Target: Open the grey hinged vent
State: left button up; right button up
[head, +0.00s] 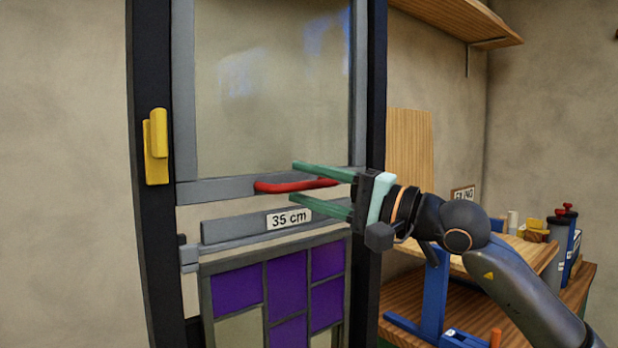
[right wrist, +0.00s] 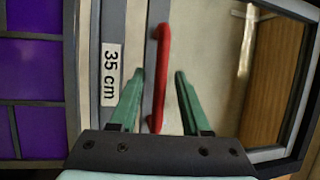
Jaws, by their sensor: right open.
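The grey hinged vent (head: 185,90) is a grey frame around a clear pane in the upper part of a black upright frame. A red bar handle (head: 270,187) runs along its bottom rail; it also shows in the right wrist view (right wrist: 161,50). My right gripper (head: 293,183) comes in from the right and is open. In the right wrist view its green fingers (right wrist: 159,72) stand on either side of the handle, with visible gaps to it. I cannot tell whether the vent is fully closed. My left gripper is not in view.
Below the vent are a grey bar with a "35 cm" label (head: 289,219) and a leaded panel with purple panes (head: 237,289). A yellow block (head: 157,147) is on the black left post (head: 150,230). A wooden bench (head: 410,316) with blue supports stands at right.

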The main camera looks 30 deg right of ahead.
grip_shut()
dwell(0.3)
dwell(1.1)
